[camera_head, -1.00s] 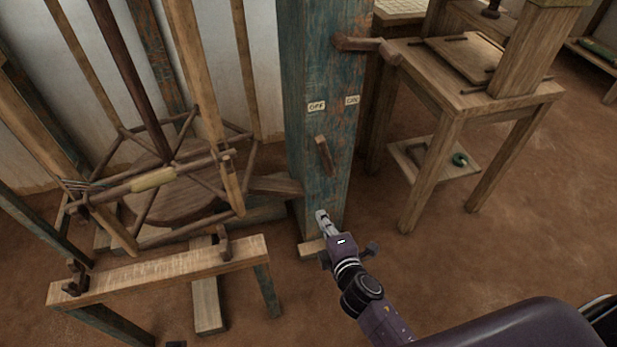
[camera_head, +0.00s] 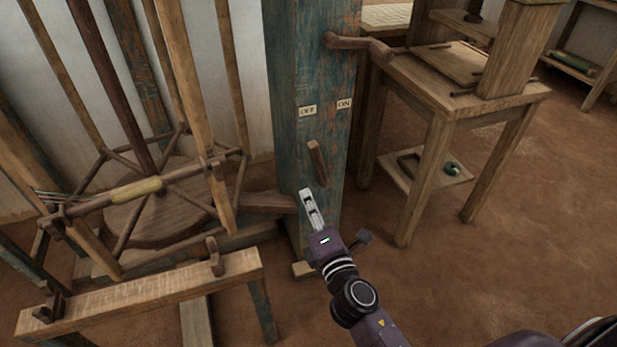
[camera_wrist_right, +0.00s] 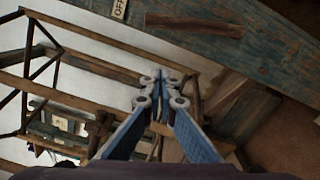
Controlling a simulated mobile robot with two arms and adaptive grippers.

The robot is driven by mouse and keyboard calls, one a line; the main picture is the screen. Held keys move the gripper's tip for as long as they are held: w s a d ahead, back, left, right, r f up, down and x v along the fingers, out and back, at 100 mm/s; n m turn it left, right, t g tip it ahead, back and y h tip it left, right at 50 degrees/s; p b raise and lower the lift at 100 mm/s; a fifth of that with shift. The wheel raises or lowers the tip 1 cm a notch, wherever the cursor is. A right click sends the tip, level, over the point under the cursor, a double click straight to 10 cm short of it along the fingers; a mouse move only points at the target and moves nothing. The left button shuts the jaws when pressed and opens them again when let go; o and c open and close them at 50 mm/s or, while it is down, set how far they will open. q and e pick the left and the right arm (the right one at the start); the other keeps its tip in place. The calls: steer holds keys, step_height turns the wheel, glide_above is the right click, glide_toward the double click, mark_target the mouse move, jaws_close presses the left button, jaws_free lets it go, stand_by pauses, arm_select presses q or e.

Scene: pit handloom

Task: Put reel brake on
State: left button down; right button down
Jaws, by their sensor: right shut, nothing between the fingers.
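The reel brake appears as a short wooden lever (camera_head: 317,163) on the worn blue-green post (camera_head: 308,70). Its upper end leans slightly left, beneath an OFF label (camera_head: 307,111); an ON label (camera_head: 344,104) is on the right. My right gripper (camera_head: 307,194) is shut and empty, its tips just below and left of the lever's lower end, apparently apart from it. In the right wrist view the shut fingertips (camera_wrist_right: 162,82) point at the reel side, with the lever (camera_wrist_right: 195,25) above them. My left gripper is not in view.
The wooden reel with its spokes and round base (camera_head: 150,215) stands left of the post. A low wooden bench (camera_head: 150,293) is in front of it. A crank handle (camera_head: 355,43) sticks out from the post towards a wooden table (camera_head: 480,92). Floor at the right is clear.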

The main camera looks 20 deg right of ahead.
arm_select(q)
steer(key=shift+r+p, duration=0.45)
arm_select(e)
steer(key=w+d+r, duration=0.1)
steer(key=w+d, duration=0.2)
steer(key=w, duration=0.7)
steer(key=shift+w+d+r, duration=0.15)
steer(key=shift+w+d, duration=0.15)
